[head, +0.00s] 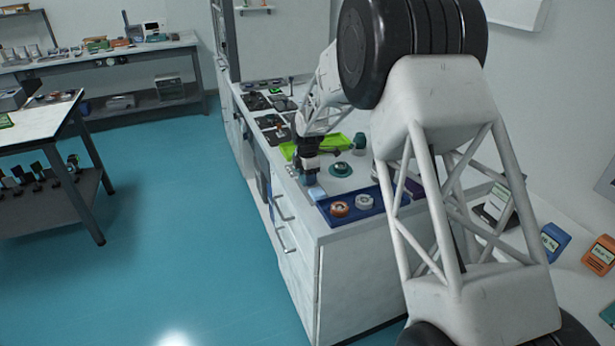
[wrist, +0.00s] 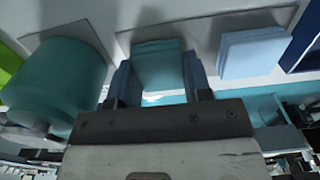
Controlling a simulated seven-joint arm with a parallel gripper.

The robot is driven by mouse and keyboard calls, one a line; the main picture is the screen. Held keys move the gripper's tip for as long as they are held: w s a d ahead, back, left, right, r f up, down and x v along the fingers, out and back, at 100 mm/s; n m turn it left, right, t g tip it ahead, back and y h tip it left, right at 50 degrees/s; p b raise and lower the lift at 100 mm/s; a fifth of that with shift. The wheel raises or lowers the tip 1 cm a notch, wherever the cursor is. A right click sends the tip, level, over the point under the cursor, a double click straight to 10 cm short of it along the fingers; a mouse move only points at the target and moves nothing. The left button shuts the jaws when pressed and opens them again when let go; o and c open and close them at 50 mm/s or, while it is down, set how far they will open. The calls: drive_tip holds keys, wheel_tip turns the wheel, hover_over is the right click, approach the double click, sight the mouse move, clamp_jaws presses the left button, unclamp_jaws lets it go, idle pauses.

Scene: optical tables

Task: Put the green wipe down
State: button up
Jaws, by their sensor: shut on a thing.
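The green wipe (wrist: 158,66) is a folded teal pad in the wrist view, between the two fingers of my gripper (wrist: 158,85). My gripper is shut on it. In the head view my gripper (head: 307,170) points down over the front edge of the white counter (head: 305,218), and the green wipe cannot be told apart there. A pale blue folded pad (wrist: 250,52) lies to the right of the held wipe in the wrist view, apart from it. I cannot tell whether the held wipe touches the counter.
A teal roll (wrist: 60,85) is close left of my gripper in the wrist view. A dark blue tray (head: 330,217) with an orange and a white ring is at the counter's front. A bright green tray (head: 334,146) is behind my gripper. Dark items crowd the far end.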

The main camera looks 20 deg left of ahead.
drive_tip(key=shift+f, duration=0.1)
drive_tip(key=o, duration=0.9)
wheel_tip(320, 180, up, 12)
idle(0.4)
idle(0.7)
